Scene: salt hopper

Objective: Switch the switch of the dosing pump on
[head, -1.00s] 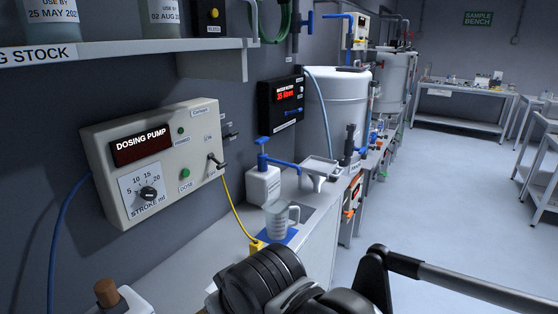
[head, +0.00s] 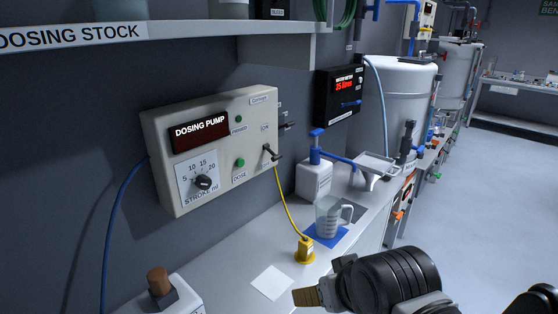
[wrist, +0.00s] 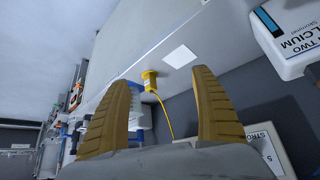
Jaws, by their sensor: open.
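In the wrist view my gripper (wrist: 165,75) is open and empty. Part of the pump (wrist: 262,145) shows there; the switch is not visible.
A yellow plug (head: 304,250) with a cable, a white card (head: 271,282) and a measuring jug (head: 330,217) on a blue mat are on the counter. A blue-topped bottle (head: 315,178) stands behind. The shelf (head: 150,40) overhangs the pump.

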